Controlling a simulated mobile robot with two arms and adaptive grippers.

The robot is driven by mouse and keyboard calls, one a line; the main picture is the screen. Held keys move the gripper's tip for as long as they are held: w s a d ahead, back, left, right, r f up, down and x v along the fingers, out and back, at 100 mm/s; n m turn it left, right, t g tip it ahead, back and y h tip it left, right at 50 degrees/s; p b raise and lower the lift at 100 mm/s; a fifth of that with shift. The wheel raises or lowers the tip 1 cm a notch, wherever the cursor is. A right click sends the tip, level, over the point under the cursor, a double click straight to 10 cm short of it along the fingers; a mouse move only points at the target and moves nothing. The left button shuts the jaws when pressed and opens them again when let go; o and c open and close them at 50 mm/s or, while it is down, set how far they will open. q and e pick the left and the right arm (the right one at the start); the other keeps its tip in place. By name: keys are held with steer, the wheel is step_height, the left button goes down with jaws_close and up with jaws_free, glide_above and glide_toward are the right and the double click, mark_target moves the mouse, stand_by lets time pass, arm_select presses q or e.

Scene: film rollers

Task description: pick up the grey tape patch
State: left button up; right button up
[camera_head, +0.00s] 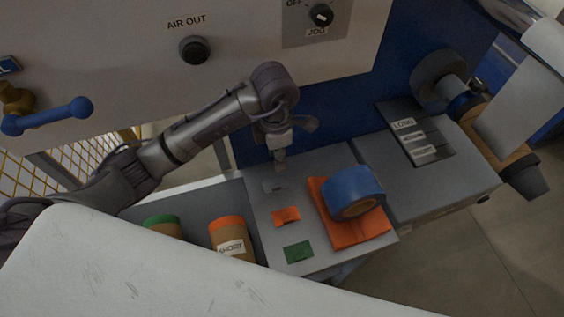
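The grey tape patch (274,186) lies flat near the back of the grey work surface (262,213), hard to tell from it in colour. An orange patch (286,216) and a green patch (298,251) lie in front of it. My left gripper (281,163) reaches in from the left and points down just above and behind the grey patch. A small gap seems to show between them. Its fingers are seen nearly edge-on, so their opening is unclear. My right gripper is not in view.
A blue tape roll (353,191) rests on an orange folded cloth or pad (354,228) to the right. Orange-topped (231,235) and green-topped (162,225) rolls stand at the left. A panel with a black knob (193,49) rises behind. A roller (497,140) stands at the far right.

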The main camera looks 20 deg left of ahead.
arm_select(q)
steer(key=p, duration=0.1)
glide_above(277, 187)
step_height(277, 187, down, 6)
steer(key=r, duration=0.1)
step_height(277, 187, down, 3)
steer(key=shift+r, duration=0.2)
steer(key=shift+f+p, duration=0.5)
steer(key=shift+p, duration=0.05)
step_height(277, 187, down, 4)
steer(key=shift+r+p, duration=0.15)
steer(key=shift+p, duration=0.55)
steer(key=shift+f, duration=0.45)
steer(key=c, duration=0.6)
jaws_close()
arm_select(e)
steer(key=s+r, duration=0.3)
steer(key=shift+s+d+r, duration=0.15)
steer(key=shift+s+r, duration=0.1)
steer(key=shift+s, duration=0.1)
